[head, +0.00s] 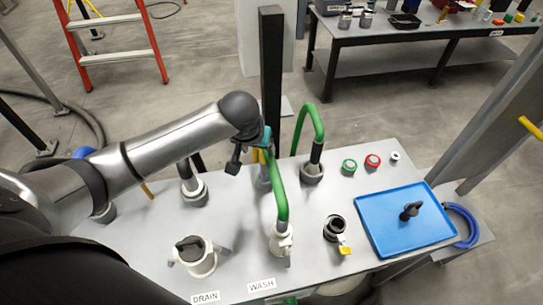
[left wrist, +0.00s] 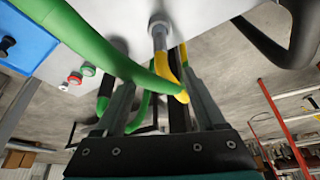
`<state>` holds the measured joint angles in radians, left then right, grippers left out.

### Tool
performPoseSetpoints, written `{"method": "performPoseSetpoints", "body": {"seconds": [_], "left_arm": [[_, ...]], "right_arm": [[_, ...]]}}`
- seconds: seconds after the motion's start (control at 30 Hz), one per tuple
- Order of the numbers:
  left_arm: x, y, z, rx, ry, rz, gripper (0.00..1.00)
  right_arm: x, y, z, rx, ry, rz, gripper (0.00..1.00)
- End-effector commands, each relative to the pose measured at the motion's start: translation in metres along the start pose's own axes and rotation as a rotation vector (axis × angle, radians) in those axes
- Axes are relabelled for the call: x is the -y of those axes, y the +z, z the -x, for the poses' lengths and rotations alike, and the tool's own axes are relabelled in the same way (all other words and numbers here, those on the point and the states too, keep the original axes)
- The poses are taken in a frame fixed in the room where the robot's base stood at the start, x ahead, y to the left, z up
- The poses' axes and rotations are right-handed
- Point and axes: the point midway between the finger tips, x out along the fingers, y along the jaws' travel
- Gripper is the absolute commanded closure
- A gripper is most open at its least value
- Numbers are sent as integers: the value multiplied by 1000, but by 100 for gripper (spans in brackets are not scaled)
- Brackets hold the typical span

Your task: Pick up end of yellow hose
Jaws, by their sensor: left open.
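The yellow hose (head: 256,156) shows in the head view only as a small piece beside my left gripper (head: 238,158), partly hidden by it. In the left wrist view the yellow hose (left wrist: 164,66) hangs by a grey post, and its lower end lies in the gap between the open fingers of my left gripper (left wrist: 162,88). The fingers are apart, with no clear contact on the hose. A green hose (left wrist: 100,50) crosses close in front of the left finger and reaches the yellow end. My right gripper is not in view.
On the grey table, a green hose (head: 279,190) runs to the WASH fitting. Another green hose (head: 308,112) arches behind it. A white DRAIN fitting (head: 197,258), a black fitting with yellow handle (head: 335,229) and a blue tray (head: 385,236) stand nearby. A black post (head: 271,70) rises behind.

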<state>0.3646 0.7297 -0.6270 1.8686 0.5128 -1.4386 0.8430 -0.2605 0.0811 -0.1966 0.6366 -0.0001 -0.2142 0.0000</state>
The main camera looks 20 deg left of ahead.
Motion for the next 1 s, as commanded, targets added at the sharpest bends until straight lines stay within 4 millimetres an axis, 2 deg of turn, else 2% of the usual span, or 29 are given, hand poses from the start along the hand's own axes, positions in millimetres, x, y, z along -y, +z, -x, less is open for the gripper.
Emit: {"method": "performPoseSetpoints", "body": {"seconds": [0.13, 0.2, 0.3, 0.5, 0.7, 0.87, 1.0], "left_arm": [[0, 1, -22, 2, -1, 2, 28], [0, 0, -36, 1, 0, 3, 28], [0, 1, -54, 2, -1, 1, 28], [-1, 0, -85, 0, 0, 0, 28], [-1, -1, -97, -2, 1, -1, 28], [0, -2, -106, 0, 0, 0, 28], [0, -4, -124, -1, 0, -1, 28]], "right_arm": [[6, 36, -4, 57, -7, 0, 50], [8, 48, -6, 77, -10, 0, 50], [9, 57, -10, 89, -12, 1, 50], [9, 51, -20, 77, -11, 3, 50], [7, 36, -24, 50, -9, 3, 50], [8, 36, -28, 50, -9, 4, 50], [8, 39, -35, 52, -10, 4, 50]]}}
